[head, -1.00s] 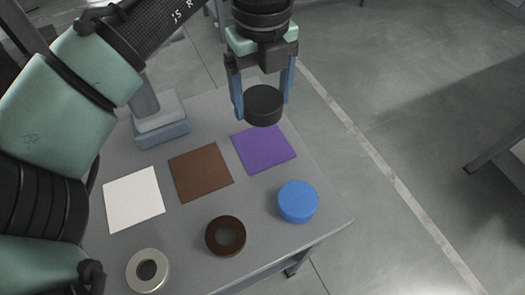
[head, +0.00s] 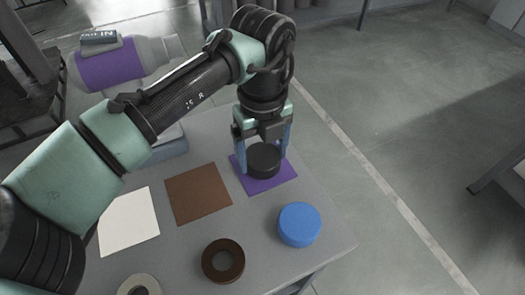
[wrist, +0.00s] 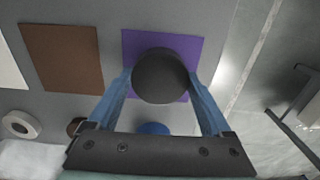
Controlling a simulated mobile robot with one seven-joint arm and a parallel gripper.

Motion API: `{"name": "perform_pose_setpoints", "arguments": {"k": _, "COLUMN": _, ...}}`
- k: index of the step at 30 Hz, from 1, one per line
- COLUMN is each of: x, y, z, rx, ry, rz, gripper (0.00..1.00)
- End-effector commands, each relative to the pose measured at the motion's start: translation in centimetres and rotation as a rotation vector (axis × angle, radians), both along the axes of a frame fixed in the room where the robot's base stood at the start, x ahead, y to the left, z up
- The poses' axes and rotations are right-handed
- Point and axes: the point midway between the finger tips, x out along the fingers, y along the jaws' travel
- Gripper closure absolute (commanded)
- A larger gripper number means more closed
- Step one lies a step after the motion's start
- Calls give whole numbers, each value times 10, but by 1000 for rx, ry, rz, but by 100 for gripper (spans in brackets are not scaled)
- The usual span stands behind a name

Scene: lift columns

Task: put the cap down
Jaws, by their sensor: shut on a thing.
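The cap is a black round disc (head: 264,159), held between the two blue fingers of my gripper (head: 263,158). It is over the purple square mat (head: 276,183), near the mat's middle. In the wrist view the cap (wrist: 161,76) covers the centre of the purple mat (wrist: 190,46), with mat showing around it. My gripper (wrist: 163,88) is shut on the cap's sides. I cannot tell whether the cap's underside touches the mat.
A brown mat (head: 198,194) and a white mat (head: 128,222) lie to the left on the grey table (head: 185,255). The table's right edge is close to the purple mat.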

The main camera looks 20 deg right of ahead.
Motion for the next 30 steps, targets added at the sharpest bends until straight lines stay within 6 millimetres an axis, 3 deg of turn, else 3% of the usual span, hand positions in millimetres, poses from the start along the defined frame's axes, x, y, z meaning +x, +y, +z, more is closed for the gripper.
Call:
{"name": "perform_pose_setpoints", "arguments": {"k": 2, "x": 0, "y": 0, "z": -2, "rx": -1, "ry": 1, "rz": 0, "gripper": 83}}
{"name": "perform_pose_setpoints", "arguments": {"k": 3, "x": 0, "y": 0, "z": -3, "rx": 0, "ry": 1, "rz": 0, "gripper": 15}}
{"name": "perform_pose_setpoints", "arguments": {"k": 6, "x": 0, "y": 0, "z": -3, "rx": 0, "ry": 0, "rz": 0, "gripper": 0}}
{"name": "perform_pose_setpoints", "arguments": {"k": 17, "x": 0, "y": 0, "z": 8, "rx": 0, "ry": 0, "rz": 0, "gripper": 0}}
{"name": "perform_pose_setpoints", "arguments": {"k": 30, "x": 0, "y": -1, "z": 97, "rx": -1, "ry": -1, "rz": 0, "gripper": 0}}
